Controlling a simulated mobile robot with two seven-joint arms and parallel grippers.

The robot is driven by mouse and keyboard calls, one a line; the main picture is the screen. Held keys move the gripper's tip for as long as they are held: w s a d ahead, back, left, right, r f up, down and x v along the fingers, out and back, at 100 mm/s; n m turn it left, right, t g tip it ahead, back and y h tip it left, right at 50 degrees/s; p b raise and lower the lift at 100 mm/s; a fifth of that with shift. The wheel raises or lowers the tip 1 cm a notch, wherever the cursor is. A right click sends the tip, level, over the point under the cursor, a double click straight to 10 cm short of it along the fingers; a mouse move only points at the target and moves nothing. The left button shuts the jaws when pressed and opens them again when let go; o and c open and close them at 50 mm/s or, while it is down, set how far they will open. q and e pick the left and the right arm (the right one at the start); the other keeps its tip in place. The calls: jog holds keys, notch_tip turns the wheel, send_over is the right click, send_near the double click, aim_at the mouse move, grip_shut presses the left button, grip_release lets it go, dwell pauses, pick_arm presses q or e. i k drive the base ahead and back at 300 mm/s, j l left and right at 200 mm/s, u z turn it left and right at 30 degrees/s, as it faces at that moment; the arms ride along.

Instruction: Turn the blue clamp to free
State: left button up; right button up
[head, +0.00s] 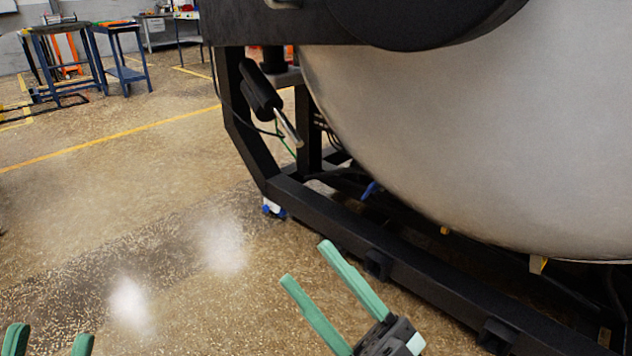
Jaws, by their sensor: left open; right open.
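A small blue piece (370,190) shows under the grey furnace vessel (460,140), behind the lower black frame beam. It is too small to tell whether it is the blue clamp or how it is turned. My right gripper (307,263) is open and empty, its two green fingers pointing up and left. It is in front of the frame, below the blue piece in the picture and apart from it. My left gripper (50,340) shows only its green fingertips at the bottom left edge. They are apart with nothing between them.
A black frame beam (330,217) runs under the vessel. A blue and white foot or caster (272,208) is by its left corner. A black cylinder (259,91) hangs on the frame. Blue tables (120,70) stand far back left. The speckled floor at left is clear.

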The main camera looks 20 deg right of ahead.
aim_at(373, 187)
jog(key=i+j+u, duration=0.2)
jog(key=i+u, duration=0.15)
jog(key=i, duration=0.2)
jog(key=i+j+u, duration=0.1)
jog(key=i+u, duration=0.25)
jog(key=i, duration=0.2)
jog(key=i+z, duration=0.3)
jog(key=i, duration=0.3)
jog(key=i+j+z, duration=0.3)
jog(key=i, duration=0.35)
jog(key=i+l+z, duration=0.1)
jog(key=z, duration=0.35)
jog(key=i+z, duration=0.3)
jog(key=z, duration=0.15)
jog(key=i+j+z, duration=0.15)
jog(key=z, duration=0.3)
jog(key=i+z, duration=0.3)
jog(key=z, duration=0.15)
jog(key=i+j+z, duration=0.1)
jog(key=i+z, duration=0.15)
jog(key=z, duration=0.15)
jog(key=i+j+z, duration=0.2)
jog(key=z, duration=0.25)
jog(key=i, duration=0.1)
